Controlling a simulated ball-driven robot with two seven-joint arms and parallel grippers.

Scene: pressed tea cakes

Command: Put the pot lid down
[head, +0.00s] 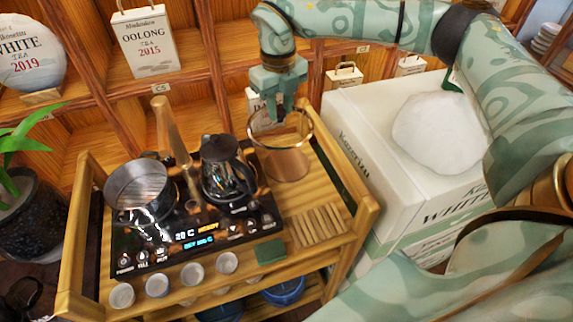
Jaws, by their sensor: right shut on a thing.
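My right gripper (279,108) points down at the far right corner of the wooden tea cart, over the back rim of a copper-coloured, glassy vessel (282,163). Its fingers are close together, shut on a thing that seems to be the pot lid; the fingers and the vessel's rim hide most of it. I cannot tell whether the lid touches the vessel. A dark glossy pot (226,178) with a black top stands on the black panel, left of the gripper. An open steel vessel (140,186) stands at the panel's left. My left gripper is out of view.
The black control panel (145,243) has lit figures. A slatted wooden patch (318,225), a green block (269,252) and several small cups (193,273) lie in front. A tall wooden utensil (168,130) stands behind. A white carton (372,160) with a white lump (440,132) flanks the cart.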

